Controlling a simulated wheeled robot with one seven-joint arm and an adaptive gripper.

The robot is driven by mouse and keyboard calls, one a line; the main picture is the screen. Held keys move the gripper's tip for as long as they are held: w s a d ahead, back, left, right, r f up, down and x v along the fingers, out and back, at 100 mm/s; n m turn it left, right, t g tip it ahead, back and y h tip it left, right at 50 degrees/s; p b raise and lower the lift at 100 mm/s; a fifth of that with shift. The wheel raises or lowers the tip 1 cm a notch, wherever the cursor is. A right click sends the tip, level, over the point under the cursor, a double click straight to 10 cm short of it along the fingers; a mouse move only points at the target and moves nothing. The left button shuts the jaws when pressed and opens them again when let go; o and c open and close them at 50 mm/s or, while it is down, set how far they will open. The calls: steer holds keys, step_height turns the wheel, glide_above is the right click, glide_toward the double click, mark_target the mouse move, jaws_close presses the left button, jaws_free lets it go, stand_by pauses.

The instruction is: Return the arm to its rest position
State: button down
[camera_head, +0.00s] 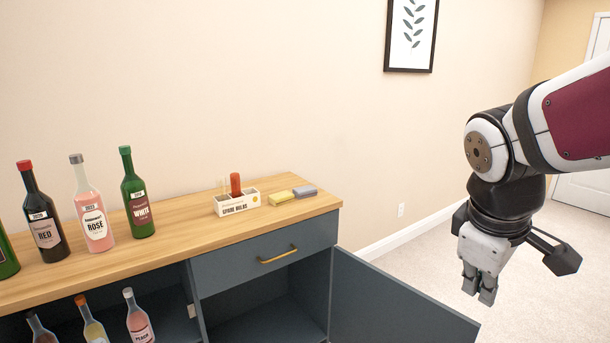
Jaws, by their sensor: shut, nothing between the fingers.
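My arm (570,117) reaches in from the right edge of the head view and bends down at a white and black joint. My gripper (479,292) hangs below it, pointing down, shut and empty. It is to the right of the cabinet, above the open door's far end in the picture, with carpet behind it. It does not appear to touch anything.
A blue cabinet with a wooden top (185,238) stands at the left; its door (385,305) is open toward me. Carpet (560,308) at right is clear.

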steer(key=s+a+r+m+y+p, duration=0.1)
steer(key=s+a+m, duration=0.2)
steer(key=s, duration=0.4)
steer(key=s+a+r+m+t+y+p, duration=0.1)
steer(key=s+a+r+m, duration=0.1)
steer(key=s, duration=0.5)
steer(key=shift+s+a+m+y, duration=0.2)
steer(key=shift+a+m+y, duration=0.25)
steer(key=shift+m, duration=0.65)
